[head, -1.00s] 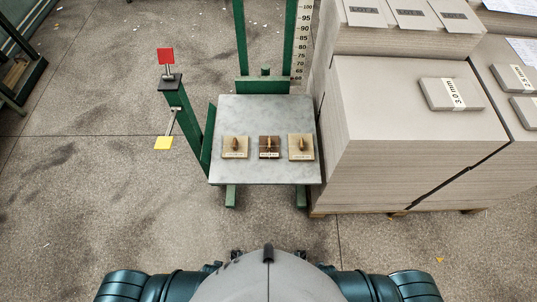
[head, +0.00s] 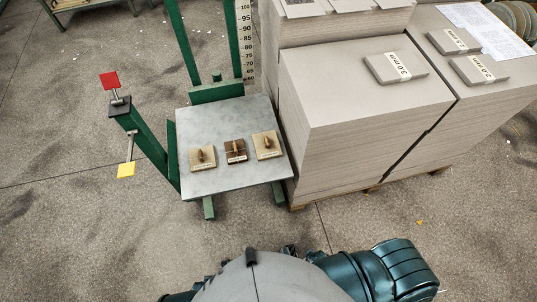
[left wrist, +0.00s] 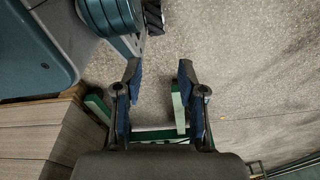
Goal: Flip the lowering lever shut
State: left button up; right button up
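In the head view a green post (head: 146,139) stands left of the lift table. A red plate (head: 109,80) on a short rod rises from the dark block (head: 120,106) at its top. A yellow plate (head: 126,170) hangs below on a thin rod. I cannot tell which one is the lowering lever. In the left wrist view my left gripper (left wrist: 160,72) has its two fingers spread, with floor between them and nothing held. The head view does not clearly show this gripper, and no gripper touches the red or yellow plate. My right gripper is not in view.
The grey lift tabletop (head: 225,115) carries three small wooden blocks with knobs, such as the dark one (head: 235,150). A green mast with a number scale stands behind. Tall greyboard stacks (head: 365,120) on a pallet block the right. Floor left of the post is clear.

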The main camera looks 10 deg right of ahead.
aim_at(110, 79)
jog(key=i+j+z, duration=0.1)
jog(key=i+j, duration=0.15)
jog(key=i+j+z, duration=0.15)
jog(key=j, duration=0.3)
jog(key=i+j+z, duration=0.1)
jog(key=i+j, duration=0.2)
jog(key=i+j+z, duration=0.15)
jog(key=j, duration=0.35)
